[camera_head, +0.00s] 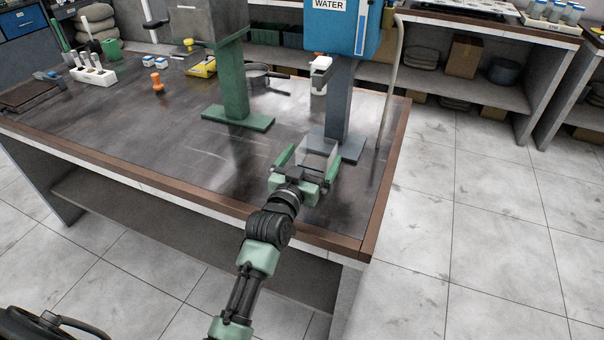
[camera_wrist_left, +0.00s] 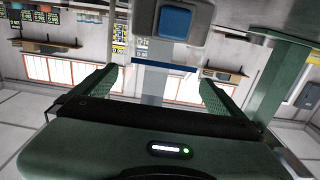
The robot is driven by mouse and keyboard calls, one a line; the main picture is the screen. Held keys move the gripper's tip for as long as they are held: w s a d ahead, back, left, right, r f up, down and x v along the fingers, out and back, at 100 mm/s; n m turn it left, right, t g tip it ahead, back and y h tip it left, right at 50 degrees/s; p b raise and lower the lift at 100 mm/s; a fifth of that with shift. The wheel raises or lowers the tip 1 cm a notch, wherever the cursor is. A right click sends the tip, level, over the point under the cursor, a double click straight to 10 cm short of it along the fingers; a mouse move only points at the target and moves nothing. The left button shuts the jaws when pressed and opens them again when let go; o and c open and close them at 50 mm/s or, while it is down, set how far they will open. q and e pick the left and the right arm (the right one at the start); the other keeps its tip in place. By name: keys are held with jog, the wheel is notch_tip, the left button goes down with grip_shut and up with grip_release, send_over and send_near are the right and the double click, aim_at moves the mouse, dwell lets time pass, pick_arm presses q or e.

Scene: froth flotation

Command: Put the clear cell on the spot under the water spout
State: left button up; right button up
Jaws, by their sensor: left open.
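The clear cell (camera_head: 318,148) is a see-through box near the foot of the water stand, at the table's right end. My left gripper (camera_head: 306,163) is open, with its green fingers on either side of the cell. I cannot tell whether the fingers touch it. The spot under the spout cannot be made out. In the left wrist view the two fingers of the left gripper (camera_wrist_left: 157,88) stand apart; the cell is not clear there. My right gripper is not in view.
The grey water stand (camera_head: 340,105) rises right behind the cell, with a hose (camera_head: 393,80) beside it. A green machine post (camera_head: 235,85) stands to the left. A vial rack (camera_head: 92,75) and an orange item (camera_head: 157,82) are far left. The table's front middle is clear.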

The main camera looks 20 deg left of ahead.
pick_arm(q)
jog(key=s, duration=0.9)
jog(key=shift+a+b, duration=0.15)
jog(key=shift+b, duration=0.15)
jog(key=shift+w, duration=0.1)
dwell(1.4)
